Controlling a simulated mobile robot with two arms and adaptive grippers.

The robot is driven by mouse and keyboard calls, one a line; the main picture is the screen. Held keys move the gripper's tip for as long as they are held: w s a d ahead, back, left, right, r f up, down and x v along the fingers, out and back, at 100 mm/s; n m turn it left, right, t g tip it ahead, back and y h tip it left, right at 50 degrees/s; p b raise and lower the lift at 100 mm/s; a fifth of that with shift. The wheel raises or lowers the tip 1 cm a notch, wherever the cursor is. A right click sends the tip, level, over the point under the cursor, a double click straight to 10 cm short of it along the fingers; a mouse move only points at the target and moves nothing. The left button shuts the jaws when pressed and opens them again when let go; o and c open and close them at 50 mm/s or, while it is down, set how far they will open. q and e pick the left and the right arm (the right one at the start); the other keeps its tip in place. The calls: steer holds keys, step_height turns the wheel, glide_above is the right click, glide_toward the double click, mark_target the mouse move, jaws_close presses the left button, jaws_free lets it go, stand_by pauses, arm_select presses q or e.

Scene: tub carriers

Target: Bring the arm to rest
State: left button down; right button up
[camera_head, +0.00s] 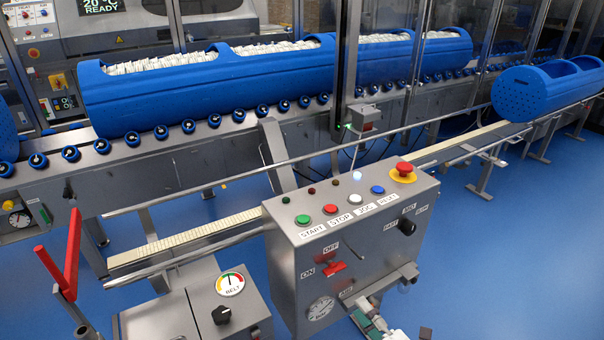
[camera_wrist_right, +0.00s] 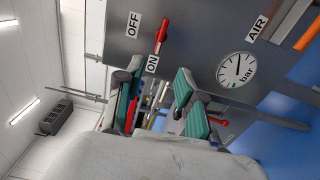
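My right gripper (camera_head: 372,320) is low in the head view, in front of the lower part of the grey control box (camera_head: 290,250). In the right wrist view my right gripper (camera_wrist_right: 160,104) shows two green-padded fingers standing apart, with nothing held between them. The red ON/OFF handle (camera_head: 333,268) on the box front is apart from the fingers; it also shows in the right wrist view (camera_wrist_right: 162,34). My left gripper is in neither view.
The box carries START, STOP, JOG and RESET buttons, a red emergency stop (camera_head: 404,169) and an air gauge (camera_head: 321,308). A red lever (camera_head: 72,255) stands at left. Blue tub carriers (camera_head: 180,95) lie on rollers behind. Blue floor (camera_head: 500,270) at right is clear.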

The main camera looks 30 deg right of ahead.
steer(key=s+a+f+m+g+h, duration=0.1)
steer(key=s+f+m+g, duration=0.25)
steer(key=f, duration=0.65)
steer(key=s+a+f+m+g+p, duration=0.1)
steer(key=s+a+f+m+g, duration=0.2)
steer(key=f, duration=0.7)
steer(key=s+f+m+g+h, duration=0.1)
steer(key=s+f+m+g, duration=0.2)
steer(key=f, duration=0.7)
steer(key=s+a+f+m+g, duration=0.1)
steer(key=s+f+m+g, duration=0.1)
steer(key=s+f, duration=0.2)
steer(key=s+a+f+m+g, duration=0.2)
steer(key=s+f, duration=0.3)
steer(key=s, duration=0.5)
steer(key=s+a+f+m+g+p, duration=0.1)
steer(key=s+f+m+g, duration=0.2)
steer(key=s, duration=0.4)
steer(key=shift+s+a+f+y, duration=0.2)
steer(key=shift+s+f+y, duration=0.2)
steer(key=shift+f, duration=0.35)
steer(key=shift+g, duration=0.25)
